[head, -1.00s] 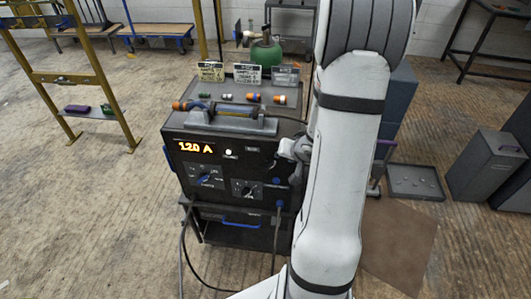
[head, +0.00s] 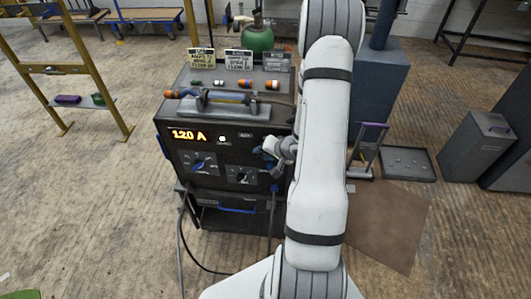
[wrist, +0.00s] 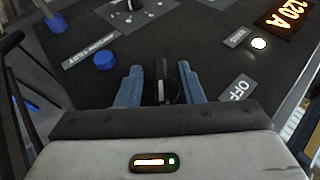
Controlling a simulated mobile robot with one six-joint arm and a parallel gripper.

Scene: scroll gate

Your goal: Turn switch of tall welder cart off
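The tall welder cart (head: 205,150) is a black box on a frame, with a lit orange "120 A" display (head: 188,135) and a lit white lamp (head: 222,138). The lamp (wrist: 258,43) also glows in the wrist view. My gripper (head: 270,152) is at the right side of the cart's front panel. In the wrist view its two blue fingers (wrist: 161,85) are apart. A dark switch lever (wrist: 160,88) with a pale strip stands between them, with gaps visible on both sides. An "OFF" label (wrist: 238,90) lies right of the fingers. My arm hides the cart's right edge in the head view.
A blue knob (wrist: 103,61) is left of the fingers. A dial (head: 203,164) is on the panel's left. Cables hang at the cart's front. A yellow frame (head: 85,65) stands left; a tray (head: 407,163) and grey bin (head: 476,147) stand right.

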